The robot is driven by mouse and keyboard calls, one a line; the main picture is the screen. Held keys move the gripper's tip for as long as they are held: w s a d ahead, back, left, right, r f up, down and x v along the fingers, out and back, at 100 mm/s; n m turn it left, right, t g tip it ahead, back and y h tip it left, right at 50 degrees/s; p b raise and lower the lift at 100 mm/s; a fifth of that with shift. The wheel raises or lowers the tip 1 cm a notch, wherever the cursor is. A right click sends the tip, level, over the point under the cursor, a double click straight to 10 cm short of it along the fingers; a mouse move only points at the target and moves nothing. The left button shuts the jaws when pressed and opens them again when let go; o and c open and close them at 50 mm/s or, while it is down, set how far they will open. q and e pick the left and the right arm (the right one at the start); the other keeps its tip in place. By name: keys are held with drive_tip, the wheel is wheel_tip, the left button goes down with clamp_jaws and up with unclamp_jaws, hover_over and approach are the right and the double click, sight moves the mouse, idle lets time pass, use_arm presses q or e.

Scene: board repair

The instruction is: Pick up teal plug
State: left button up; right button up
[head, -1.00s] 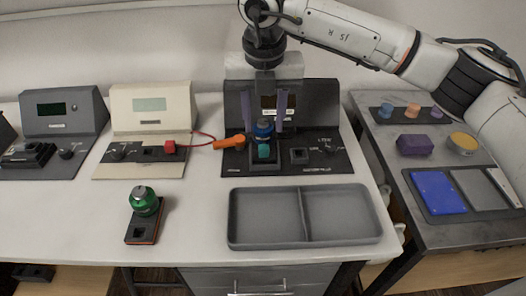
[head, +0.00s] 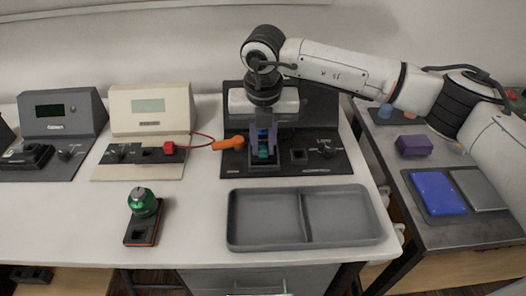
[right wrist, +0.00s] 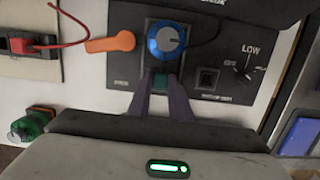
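The teal plug (head: 264,154) sits in the dark socket module of the dark grey station, just in front of a blue knob. It also shows in the right wrist view (right wrist: 160,82), small and partly hidden between the fingers. My right gripper (head: 264,152) points down at it from above. Its two purple fingers stand one on each side of the plug, close against it, and it looks shut on the plug. The fingers show in the right wrist view (right wrist: 161,86) too. The plug looks seated in the module. My left gripper is not in view.
A blue knob (right wrist: 166,40) stands right behind the plug. A grey two-part tray (head: 305,240) is in front. A green-knobbed module (head: 143,204) stands front left. The white tabletop between is clear.

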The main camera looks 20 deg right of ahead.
sight(263, 148)
clamp_jaws()
drive_tip(key=shift+r, duration=0.1)
drive_tip(key=shift+r, duration=0.35)
wheel_tip(263, 148, up, 9)
